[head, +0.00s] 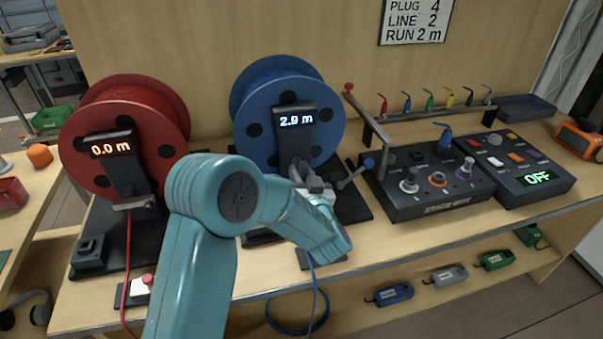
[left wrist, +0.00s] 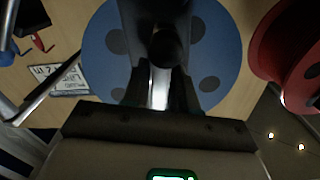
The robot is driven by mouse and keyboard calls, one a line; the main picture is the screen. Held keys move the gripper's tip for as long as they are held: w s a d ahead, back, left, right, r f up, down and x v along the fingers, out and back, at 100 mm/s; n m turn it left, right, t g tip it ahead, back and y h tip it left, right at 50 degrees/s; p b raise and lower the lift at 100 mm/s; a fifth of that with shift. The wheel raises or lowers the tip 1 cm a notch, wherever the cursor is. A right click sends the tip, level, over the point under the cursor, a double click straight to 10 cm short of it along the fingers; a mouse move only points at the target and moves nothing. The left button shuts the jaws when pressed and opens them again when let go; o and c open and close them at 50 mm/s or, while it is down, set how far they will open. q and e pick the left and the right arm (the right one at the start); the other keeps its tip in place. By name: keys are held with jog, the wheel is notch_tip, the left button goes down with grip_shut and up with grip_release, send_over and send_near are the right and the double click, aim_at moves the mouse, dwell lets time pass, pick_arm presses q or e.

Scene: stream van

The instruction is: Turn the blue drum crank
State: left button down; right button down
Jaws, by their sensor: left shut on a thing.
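The blue drum (head: 246,98) stands on the bench, its display (head: 297,121) reading 2.9 m. It also shows in the left wrist view (left wrist: 207,45). My left gripper (head: 313,188) is low in front of the drum, below the display. In the left wrist view my left gripper (left wrist: 160,95) is shut on a pale metal part, apparently the blue drum crank, which is mostly hidden. A short lever with a blue knob (head: 368,162) sticks out just right of the gripper. My right gripper is not in view.
A red drum (head: 170,96) reading 0.0 m stands to the left. Two control boxes (head: 425,205) and (head: 515,165) stand close on the right, one reading OFF. A rail with coloured hooks (head: 440,112) is behind them. A blue cable (head: 314,290) hangs over the front edge.

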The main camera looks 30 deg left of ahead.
pick_arm(q)
jog(key=shift+s+a+r+m+p, duration=0.1)
jog(key=shift+m+p, duration=1.7)
jog(key=shift+m, duration=1.8)
jog(key=shift+r+m+p, duration=0.1)
jog(key=shift+m+p, duration=1.7)
jog(key=shift+m, duration=1.7)
dwell(0.9)
